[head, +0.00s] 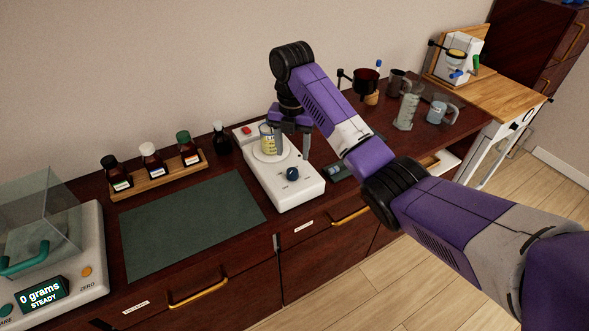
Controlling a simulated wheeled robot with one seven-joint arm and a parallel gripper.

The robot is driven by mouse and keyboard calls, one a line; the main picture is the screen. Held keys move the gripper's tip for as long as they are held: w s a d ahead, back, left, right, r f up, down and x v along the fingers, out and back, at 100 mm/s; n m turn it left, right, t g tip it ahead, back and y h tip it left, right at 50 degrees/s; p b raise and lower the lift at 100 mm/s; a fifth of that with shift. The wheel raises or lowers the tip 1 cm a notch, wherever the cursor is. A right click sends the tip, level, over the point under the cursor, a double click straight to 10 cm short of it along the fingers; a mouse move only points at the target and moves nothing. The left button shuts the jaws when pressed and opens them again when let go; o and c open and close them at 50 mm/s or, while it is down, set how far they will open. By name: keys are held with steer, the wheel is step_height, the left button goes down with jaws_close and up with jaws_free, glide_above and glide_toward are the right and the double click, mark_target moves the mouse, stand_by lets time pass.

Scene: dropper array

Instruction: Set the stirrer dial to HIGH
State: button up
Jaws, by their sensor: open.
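The white stirrer (296,195) stands on the dark wooden counter. Its dark blue dial (292,174) is on the front part of the top; its setting is too small to read. A beaker of yellow liquid (268,142) stands on the stirrer's round plate. A red switch (246,130) is at the back left of the stirrer. My gripper (292,132) is open and points down over the back of the stirrer, close to the beaker. I cannot tell whether it touches the beaker. It is behind and above the dial, apart from it.
A green mat (190,222) and a rack of bottles (160,175) are at the left. A balance (75,275) reads 0 grams. A dark bottle (221,140) stands beside the stirrer.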

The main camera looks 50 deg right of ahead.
mark_target(293, 171)
steer(key=shift+w+a+f+b, duration=0.15)
steer(key=shift+f+b, duration=0.15)
steer(key=shift+f, duration=0.5)
steer(key=shift+f+p, duration=0.3)
steer(key=shift+f, duration=2.8)
jaws_close()
